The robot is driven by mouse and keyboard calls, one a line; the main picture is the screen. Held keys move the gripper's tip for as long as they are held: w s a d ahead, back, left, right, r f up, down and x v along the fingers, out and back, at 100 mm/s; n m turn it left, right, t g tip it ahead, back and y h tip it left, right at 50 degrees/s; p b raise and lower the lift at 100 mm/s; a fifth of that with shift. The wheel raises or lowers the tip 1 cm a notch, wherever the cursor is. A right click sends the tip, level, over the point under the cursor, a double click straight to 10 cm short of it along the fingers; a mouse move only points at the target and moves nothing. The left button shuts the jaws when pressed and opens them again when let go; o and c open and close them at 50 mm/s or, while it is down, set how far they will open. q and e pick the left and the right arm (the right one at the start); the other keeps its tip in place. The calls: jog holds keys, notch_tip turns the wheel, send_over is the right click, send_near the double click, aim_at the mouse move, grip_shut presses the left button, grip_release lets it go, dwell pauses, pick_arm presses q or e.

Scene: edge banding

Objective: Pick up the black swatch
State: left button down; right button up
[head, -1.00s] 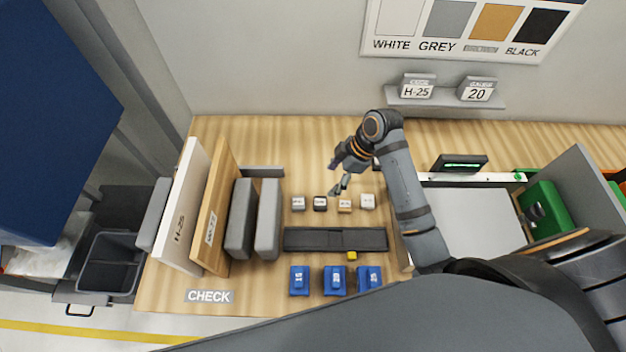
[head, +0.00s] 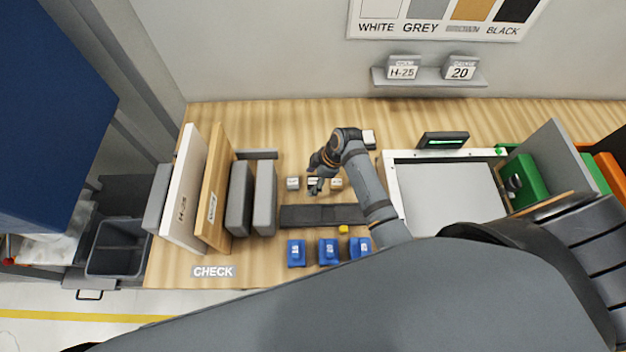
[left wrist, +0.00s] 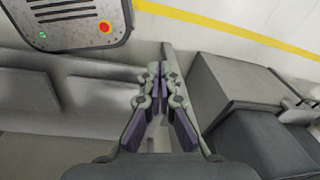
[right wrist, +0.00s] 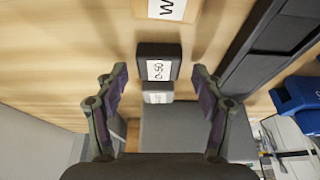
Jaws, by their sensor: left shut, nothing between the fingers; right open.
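The black swatch (head: 314,181) is a small dark block in the row of swatches on the wooden bench, partly covered by my right gripper (head: 316,188). In the right wrist view the black swatch (right wrist: 157,52) has a white label and lies ahead, centred between the fingertips of my open right gripper (right wrist: 160,75). I cannot tell whether the fingers are level with it. A grey swatch (right wrist: 158,87) stands beside it, nearer the camera. My left gripper (left wrist: 160,75) is shut and empty, away from the bench; the head view does not show it.
Grey (head: 293,184) and brown (head: 336,184) swatches flank the black one. A dark strip tray (head: 305,215) and blue blocks (head: 297,253) lie in front. Upright panels (head: 186,190) stand at left. A white-framed machine (head: 445,190) is at right. My right forearm hides part of the bench.

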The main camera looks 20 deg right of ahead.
jog(key=c, duration=1)
pick_arm(q)
jog(key=shift+w, duration=0.75)
pick_arm(e)
jog(key=shift+c, duration=0.2)
